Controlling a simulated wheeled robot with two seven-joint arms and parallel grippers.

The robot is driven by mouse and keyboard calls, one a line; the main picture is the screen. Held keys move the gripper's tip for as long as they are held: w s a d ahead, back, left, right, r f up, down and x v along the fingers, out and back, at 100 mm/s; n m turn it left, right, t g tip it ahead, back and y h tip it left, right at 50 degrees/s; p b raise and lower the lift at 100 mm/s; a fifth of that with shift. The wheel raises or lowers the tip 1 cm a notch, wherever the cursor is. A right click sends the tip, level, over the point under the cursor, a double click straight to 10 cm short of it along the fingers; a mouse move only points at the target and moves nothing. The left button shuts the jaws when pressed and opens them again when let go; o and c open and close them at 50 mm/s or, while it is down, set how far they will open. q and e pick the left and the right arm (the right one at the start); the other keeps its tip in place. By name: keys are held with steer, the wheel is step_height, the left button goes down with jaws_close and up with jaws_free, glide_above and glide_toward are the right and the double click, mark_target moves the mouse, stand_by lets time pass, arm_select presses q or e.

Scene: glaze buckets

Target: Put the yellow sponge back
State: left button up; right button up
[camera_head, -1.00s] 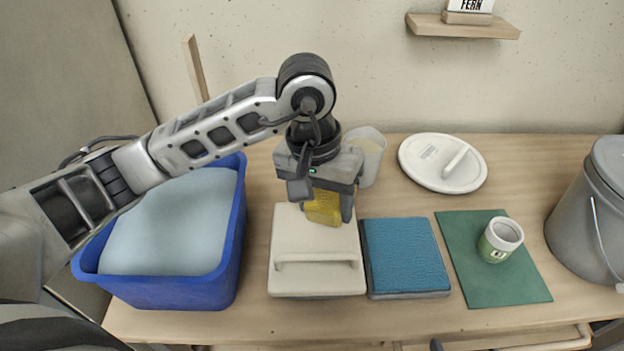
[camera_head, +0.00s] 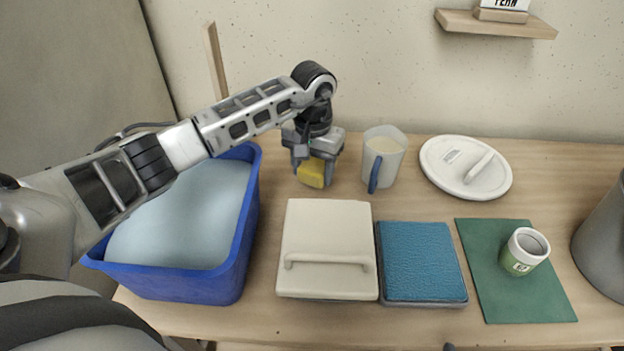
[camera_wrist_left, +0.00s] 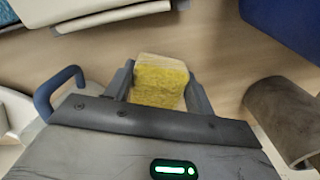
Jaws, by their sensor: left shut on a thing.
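The yellow sponge (camera_head: 311,173) is held between the fingers of my left gripper (camera_head: 315,170), over the back of the table between the blue tub and the pitcher. In the left wrist view the sponge (camera_wrist_left: 159,82) sits between both fingers, its yellow face toward the camera and a paler top edge showing. I cannot tell whether its underside touches the table.
A blue tub (camera_head: 250,215) of pale liquid stands left, a pitcher (camera_head: 385,155) close right. In front are a cream lidded box (camera_head: 327,230) and a blue pad (camera_head: 420,255). A white lid (camera_head: 465,168), green mat (camera_head: 500,290), small jar (camera_head: 524,250) and grey bucket (camera_head: 603,240) lie right.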

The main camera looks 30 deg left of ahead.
arm_select(q)
steer(key=shift+w+a+f, duration=0.1)
steer(key=shift+w+f, duration=0.05)
steer(key=shift+f, duration=0.1)
step_height(320, 180, down, 3)
steer(key=shift+w+f, duration=0.1)
steer(key=shift+f, duration=0.05)
steer(key=shift+a, duration=0.1)
steer(key=shift+f, duration=0.15)
steer(key=o, duration=1)
